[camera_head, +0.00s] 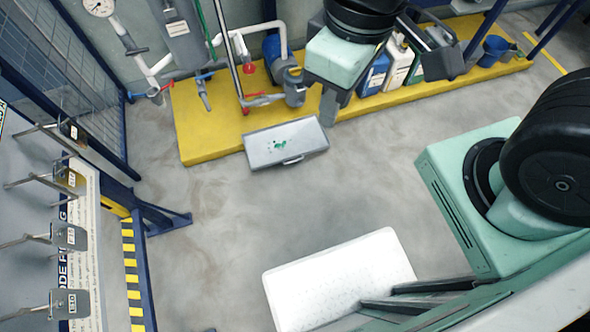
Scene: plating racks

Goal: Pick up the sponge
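I cannot make out a sponge anywhere in the camera_head view. My arm comes in at the top centre, with black joints and a pale green block. What looks like my gripper (330,104) is the dark grey part below that block, seen from above over the yellow platform's front edge. Its fingertips are not clear, so I cannot tell whether it is open or shut, and no held thing can be made out.
A grey case (262,152) with a green mark lies on the floor by the yellow platform (200,130). Jugs (398,62) and a blue bucket (494,50) stand on the platform. A hook rack (70,235) is at left, a white panel (335,280) at bottom. Mid-floor is clear.

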